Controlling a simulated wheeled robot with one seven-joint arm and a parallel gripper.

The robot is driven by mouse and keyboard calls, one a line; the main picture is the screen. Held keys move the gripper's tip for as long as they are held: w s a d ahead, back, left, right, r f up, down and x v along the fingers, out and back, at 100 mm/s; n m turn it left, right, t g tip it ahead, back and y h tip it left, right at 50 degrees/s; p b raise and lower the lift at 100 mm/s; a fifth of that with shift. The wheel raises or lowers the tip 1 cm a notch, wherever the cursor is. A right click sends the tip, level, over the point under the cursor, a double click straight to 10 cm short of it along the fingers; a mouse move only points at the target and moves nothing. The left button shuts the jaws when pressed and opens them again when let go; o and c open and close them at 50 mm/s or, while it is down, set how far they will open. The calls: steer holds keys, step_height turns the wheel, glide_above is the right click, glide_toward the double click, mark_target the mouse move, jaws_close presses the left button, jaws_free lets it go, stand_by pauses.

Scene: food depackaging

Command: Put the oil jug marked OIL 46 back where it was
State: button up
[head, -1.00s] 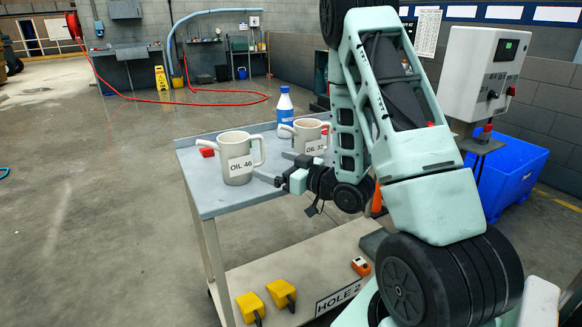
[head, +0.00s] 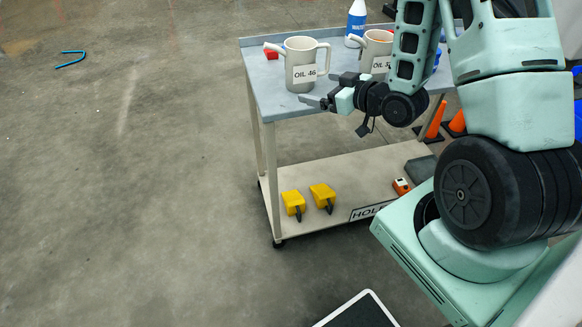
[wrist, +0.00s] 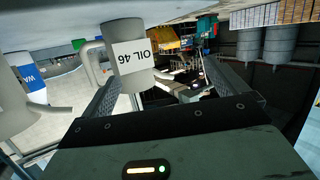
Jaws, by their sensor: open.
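The oil jug marked OIL 46 (head: 302,66) is a light grey jug with a handle and spout. It stands upright on the grey top of the cart (head: 270,100), near its left end. In the wrist view the jug (wrist: 136,82) appears upside down, beyond the fingers and nearer the left one. My gripper (head: 325,90) is open and empty at the cart's front edge, just in front and slightly right of the jug. The fingers (wrist: 168,92) do not enclose it. A second jug (head: 374,54) with a partly hidden OIL label stands to the right.
A blue-and-white bottle (head: 356,22) stands behind the jugs, and a red block (head: 271,54) lies left of the OIL 46 jug. Orange cones (head: 436,118) stand at right.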

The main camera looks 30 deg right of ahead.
steer(key=s+a+r+n+g, duration=0.1)
steer(key=a+g, duration=0.3)
steer(key=a, duration=0.4)
steer(key=s+a+r+n+g, duration=0.1)
steer(key=s+a+g, duration=0.15)
steer(key=a, duration=0.65)
steer(key=s+a+r+g+h, duration=0.1)
steer(key=s+a+r+g, duration=0.1)
steer(key=s, duration=0.5)
steer(key=s+a+r+n+g+h, duration=0.1)
steer(key=s+a+r+g, duration=0.1)
steer(key=s, duration=0.5)
steer(key=s+a+r+g+h, duration=0.1)
steer(key=s+a+g, duration=0.3)
steer(key=s, duration=0.4)
steer(key=shift+a+r+n, duration=0.4)
steer(key=shift+a+r, duration=0.15)
steer(key=shift+r, duration=0.1)
